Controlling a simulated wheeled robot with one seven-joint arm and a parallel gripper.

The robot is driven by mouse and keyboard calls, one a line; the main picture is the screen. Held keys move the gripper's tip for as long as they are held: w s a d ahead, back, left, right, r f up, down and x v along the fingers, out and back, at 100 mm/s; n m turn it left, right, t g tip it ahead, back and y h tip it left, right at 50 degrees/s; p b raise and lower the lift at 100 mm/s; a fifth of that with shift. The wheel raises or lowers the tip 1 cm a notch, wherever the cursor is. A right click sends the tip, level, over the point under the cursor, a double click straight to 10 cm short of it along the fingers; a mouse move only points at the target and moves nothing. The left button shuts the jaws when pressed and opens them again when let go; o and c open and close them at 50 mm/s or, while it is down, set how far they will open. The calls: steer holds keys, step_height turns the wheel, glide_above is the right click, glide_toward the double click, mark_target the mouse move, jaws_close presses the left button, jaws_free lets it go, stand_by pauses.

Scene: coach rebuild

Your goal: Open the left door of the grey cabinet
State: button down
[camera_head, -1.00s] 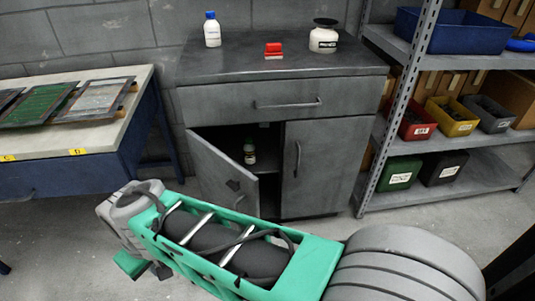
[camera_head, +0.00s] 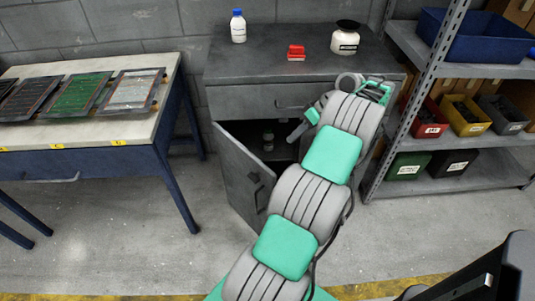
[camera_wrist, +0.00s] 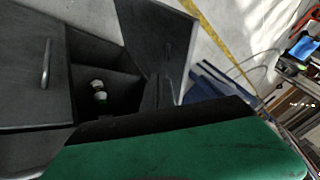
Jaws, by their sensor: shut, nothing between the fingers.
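The grey cabinet (camera_head: 305,67) stands against the back wall. Its left door (camera_head: 243,178) is part open, swung outward, and the dark interior shows behind it. A dark handle (camera_head: 258,186) is on the door's outer face. In the wrist view the left door (camera_wrist: 160,40) stands out from the opening, and the closed right door (camera_wrist: 25,75) is at left. My gripper (camera_head: 292,137) is shut and empty, in front of the opening, to the right of the left door's free edge. My arm hides most of the right door in the head view.
A small bottle (camera_head: 268,141) stands inside the cabinet. A white bottle (camera_head: 238,26), a red object (camera_head: 296,52) and a white jar (camera_head: 345,38) are on its top. A workbench (camera_head: 165,110) is at left, a metal shelf (camera_head: 410,110) at right. Floor between bench and cabinet is free.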

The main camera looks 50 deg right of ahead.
steer(key=w+a+f+b, duration=0.5)
steer(key=a+f+b, duration=0.2)
steer(key=a+b, duration=0.1)
steer(key=shift+w+f, duration=0.15)
steer(key=shift+f, duration=0.25)
